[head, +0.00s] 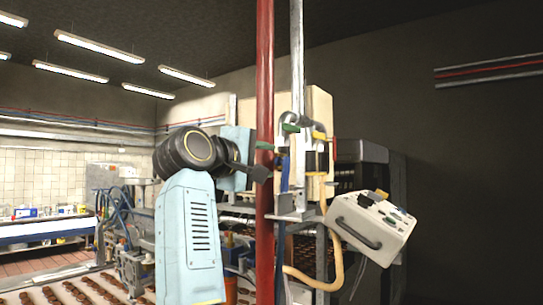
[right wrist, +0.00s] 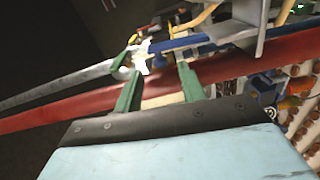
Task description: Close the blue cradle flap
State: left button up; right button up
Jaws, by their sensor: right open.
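A narrow blue piece (head: 285,169) stands upright just behind the red pipe, beside the metal fittings; I cannot tell whether it is the cradle flap or how far it is open. In the right wrist view a long blue strip (right wrist: 205,38) lies beyond my fingers, beside a small white fitting (right wrist: 141,58). My right gripper (right wrist: 158,70) is open, its two green fingers apart and pointing toward these fittings, with nothing clearly held. In the head view its dark body is at the red pipe, and its fingertips are partly hidden. My left gripper is not in view.
A red vertical pipe (head: 265,75) stands very close to my right gripper. A grey pipe (head: 297,70) runs beside it down to the fittings. A tilted white box with a handle (head: 372,228) is at the right. A conveyor with brown biscuits (head: 75,292) lies lower left.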

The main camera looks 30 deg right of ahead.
aim_at(276, 161)
jog(key=shift+x, duration=1.5)
jog(key=shift+c, duration=0.2)
grip_shut()
